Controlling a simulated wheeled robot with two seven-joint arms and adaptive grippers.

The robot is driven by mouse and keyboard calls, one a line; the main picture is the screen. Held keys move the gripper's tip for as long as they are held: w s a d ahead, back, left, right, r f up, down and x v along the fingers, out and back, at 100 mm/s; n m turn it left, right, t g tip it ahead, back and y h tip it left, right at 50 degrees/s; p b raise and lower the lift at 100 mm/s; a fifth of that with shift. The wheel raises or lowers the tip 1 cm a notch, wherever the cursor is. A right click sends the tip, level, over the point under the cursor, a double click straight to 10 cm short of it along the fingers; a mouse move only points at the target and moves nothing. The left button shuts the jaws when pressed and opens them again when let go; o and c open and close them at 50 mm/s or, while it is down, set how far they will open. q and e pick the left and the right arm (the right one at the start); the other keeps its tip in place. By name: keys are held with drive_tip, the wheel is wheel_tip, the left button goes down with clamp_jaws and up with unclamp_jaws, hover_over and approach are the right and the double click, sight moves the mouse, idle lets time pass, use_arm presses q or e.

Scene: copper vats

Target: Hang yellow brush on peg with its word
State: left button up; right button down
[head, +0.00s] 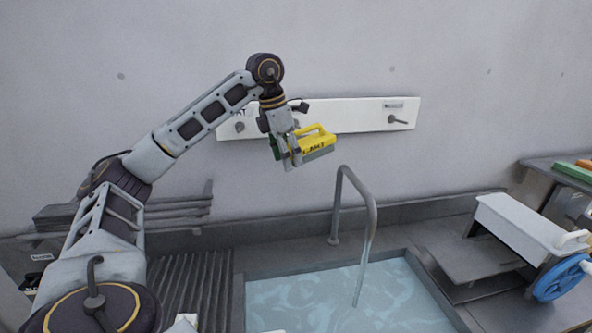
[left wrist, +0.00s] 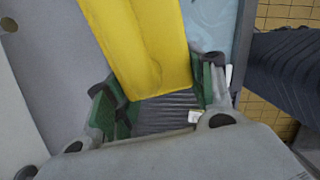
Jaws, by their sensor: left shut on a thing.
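The yellow brush (head: 317,142) has a yellow body and handle, a grey underside and dark lettering on its side that is too small to read surely. My left gripper (head: 289,148) is shut on its left end and holds it in the air before the wall. In the left wrist view the yellow brush (left wrist: 150,45) lies between the green-sided fingers. A white peg board (head: 355,116) is on the wall behind. Its right peg (head: 398,120) is bare under a small label (head: 394,105), unreadable here. A left peg (head: 239,127) shows near a label partly hidden by my arm. My right gripper is out of view.
A water-filled basin (head: 340,295) with a curved metal pipe (head: 366,205) is below the brush. A ribbed drainboard (head: 190,285) lies to its left. At right are a white box-like thing (head: 525,228), a blue wheel (head: 560,279) and a shelf with a green item (head: 573,171). The wall around the board is clear.

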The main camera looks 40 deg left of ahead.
use_arm(q)
drive_tip(key=shift+s+a+r, duration=0.1)
drive_tip(key=shift+a+r, duration=0.05)
drive_tip(key=shift+r, duration=0.05)
drive_tip(key=shift+w+a, duration=0.2)
idle(0.4)
drive_tip(key=w+a+f+p, duration=0.2)
drive_tip(key=w+a, duration=0.5)
drive_tip(key=a, duration=0.1)
drive_tip(key=shift+a+p, duration=0.35)
drive_tip(key=shift+p, duration=0.05)
idle(2.2)
drive_tip(key=shift+f, duration=0.15)
idle(0.5)
drive_tip(key=o, duration=0.8)
drive_tip(key=shift+c, duration=0.2)
drive_tip(key=o, duration=0.4)
drive_tip(key=shift+a, duration=0.1)
drive_tip(key=shift+o, duration=0.2)
